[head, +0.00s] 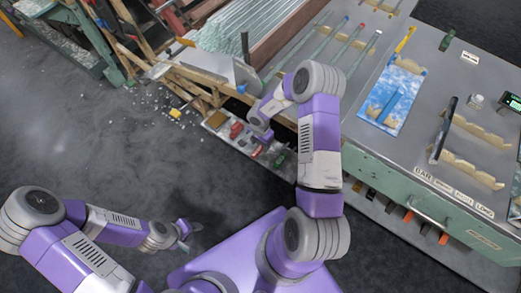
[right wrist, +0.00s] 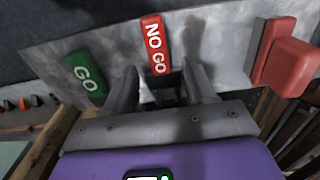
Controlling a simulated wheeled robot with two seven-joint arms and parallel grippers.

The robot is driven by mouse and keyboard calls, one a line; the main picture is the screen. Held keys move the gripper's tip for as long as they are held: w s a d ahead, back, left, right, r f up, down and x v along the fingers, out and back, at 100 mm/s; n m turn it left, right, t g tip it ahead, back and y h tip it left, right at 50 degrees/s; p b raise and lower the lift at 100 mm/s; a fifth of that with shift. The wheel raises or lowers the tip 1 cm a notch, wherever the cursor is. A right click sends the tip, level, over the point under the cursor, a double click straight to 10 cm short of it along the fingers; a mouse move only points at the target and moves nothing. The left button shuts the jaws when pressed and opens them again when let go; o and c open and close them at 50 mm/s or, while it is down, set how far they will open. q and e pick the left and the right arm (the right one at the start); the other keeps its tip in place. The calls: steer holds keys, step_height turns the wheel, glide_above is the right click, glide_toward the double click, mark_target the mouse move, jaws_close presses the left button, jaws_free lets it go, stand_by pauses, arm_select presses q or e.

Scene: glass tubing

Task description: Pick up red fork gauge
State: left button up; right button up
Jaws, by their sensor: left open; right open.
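A red piece marked NO GO (right wrist: 154,45) lies on a grey metal surface, between and just beyond the fingertips of my right gripper (right wrist: 163,78) in the right wrist view. A separate red block (right wrist: 288,66) stands to its right; in the head view it appears as a small red shape (head: 237,130). I cannot tell for sure which of them is the red fork gauge, as no prongs show clearly. My right gripper (head: 262,133) is open and empty above the low shelf. My left gripper (head: 187,236) is open and empty over the floor.
A green piece marked GO (right wrist: 86,76) lies left of the red NO GO piece. The grey shelf (head: 215,122) sits low beside a wooden frame (head: 197,88). The workbench (head: 385,150) with a blue panel (head: 391,95) stands at the right. The floor (head: 130,165) at left is mostly clear.

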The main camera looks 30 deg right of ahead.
step_height(320, 180, down, 2)
steer(key=shift+f+b, duration=0.15)
steer(key=shift+b, duration=0.2)
jaws_close()
